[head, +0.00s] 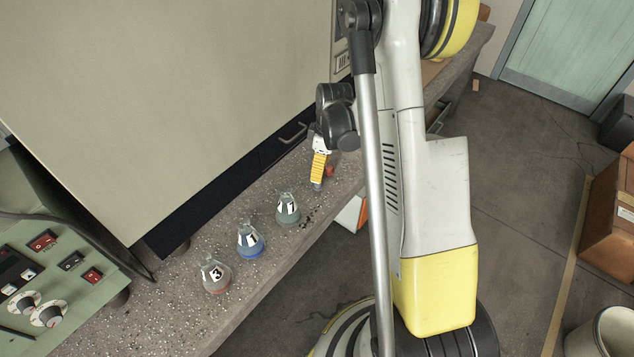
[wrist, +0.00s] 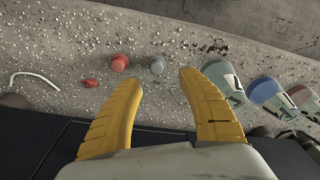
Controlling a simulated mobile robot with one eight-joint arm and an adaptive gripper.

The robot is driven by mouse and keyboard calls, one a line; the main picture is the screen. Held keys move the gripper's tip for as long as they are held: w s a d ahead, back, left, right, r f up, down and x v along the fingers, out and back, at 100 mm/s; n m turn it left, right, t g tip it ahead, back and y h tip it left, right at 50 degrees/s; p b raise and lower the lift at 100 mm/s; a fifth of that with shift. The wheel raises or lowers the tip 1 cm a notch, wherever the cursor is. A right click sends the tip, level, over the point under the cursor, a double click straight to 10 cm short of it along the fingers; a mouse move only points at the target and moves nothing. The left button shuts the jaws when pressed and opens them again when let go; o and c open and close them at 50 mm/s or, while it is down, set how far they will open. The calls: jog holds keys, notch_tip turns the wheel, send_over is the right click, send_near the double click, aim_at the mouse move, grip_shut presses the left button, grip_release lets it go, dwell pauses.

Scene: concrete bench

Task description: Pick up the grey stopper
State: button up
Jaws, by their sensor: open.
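The grey stopper (wrist: 157,64) lies on the speckled bench in the wrist view, just beyond and between my fingertips. My gripper (wrist: 160,78) has its two yellow fingers spread wide with nothing between them. In the head view my gripper (head: 319,172) points down over the bench, beside the red stopper. The grey stopper cannot be told clearly from the fingertips there.
Three labelled flasks stand in a row: greenish (head: 288,209), blue (head: 250,243) and reddish (head: 215,276). A large cabinet (head: 170,90) borders the bench.

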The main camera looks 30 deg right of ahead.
aim_at(318, 185)
jog(key=f+b, duration=0.1)
jog(key=f, duration=0.1)
jog(key=f+b, duration=0.1)
jog(key=f, duration=0.2)
jog(key=w+f+b, duration=0.1)
jog(key=f, duration=0.2)
jog(key=shift+a+b, duration=0.1)
jog(key=shift+b, duration=0.2)
jog(key=shift+r, duration=0.1)
jog(key=c, duration=0.9)
